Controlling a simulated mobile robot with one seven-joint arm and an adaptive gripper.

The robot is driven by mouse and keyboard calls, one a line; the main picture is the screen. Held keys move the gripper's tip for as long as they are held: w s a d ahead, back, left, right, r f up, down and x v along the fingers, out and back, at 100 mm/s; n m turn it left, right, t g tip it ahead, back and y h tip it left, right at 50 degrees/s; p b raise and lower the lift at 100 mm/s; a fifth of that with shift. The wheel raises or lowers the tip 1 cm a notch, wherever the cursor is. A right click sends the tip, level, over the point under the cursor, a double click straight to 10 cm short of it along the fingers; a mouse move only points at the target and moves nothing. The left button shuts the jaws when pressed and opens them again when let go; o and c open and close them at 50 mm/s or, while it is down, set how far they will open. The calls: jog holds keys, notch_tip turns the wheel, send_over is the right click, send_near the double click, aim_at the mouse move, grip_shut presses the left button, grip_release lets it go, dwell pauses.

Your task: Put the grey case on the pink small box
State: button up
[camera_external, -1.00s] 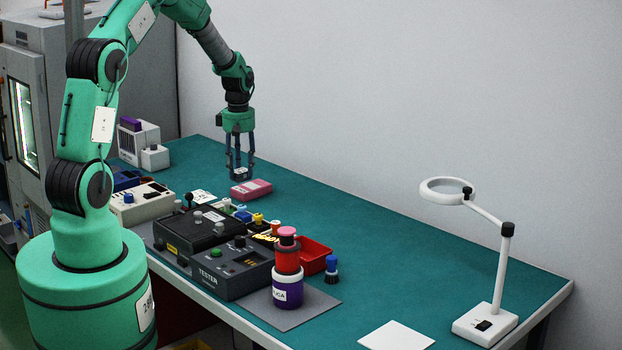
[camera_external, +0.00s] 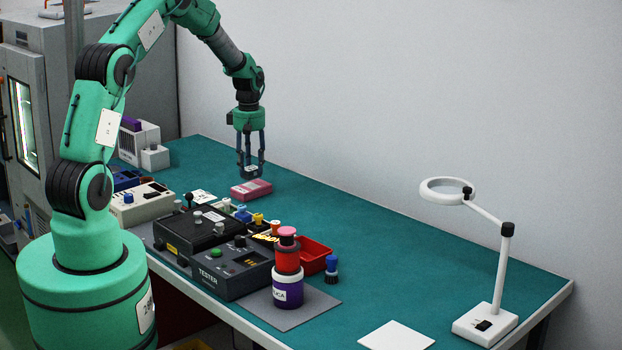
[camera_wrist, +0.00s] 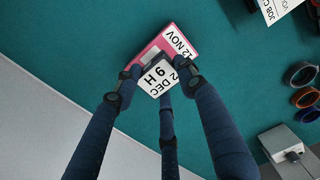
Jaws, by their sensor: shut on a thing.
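My gripper (camera_external: 250,172) is shut on the small grey case (camera_external: 250,170) and holds it in the air, just above and behind the pink small box (camera_external: 252,190) in the outside view. The box lies flat on the green bench top. In the wrist view the case (camera_wrist: 158,80), with a white label, sits between the fingertips. It overlaps the pink box (camera_wrist: 145,57) below it and hides part of it. The box carries a white label that reads 12 NOV. Whether case and box touch I cannot tell for sure; they look apart.
A dark tester (camera_external: 232,268), small coloured-knob parts and a red tray (camera_external: 316,256) stand in front of the box. A stack of spools (camera_external: 288,270) is nearer the camera. A magnifier lamp (camera_external: 488,322) stands at right. The bench top between is clear.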

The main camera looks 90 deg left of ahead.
aim_at(250, 168)
jog(key=shift+f, duration=1.35)
jog(key=shift+f, duration=0.1)
jog(key=o, duration=1.2)
notch_tip(250, 168, up, 12)
jog(key=shift+r+p, duration=0.1)
jog(key=shift+p, duration=0.45)
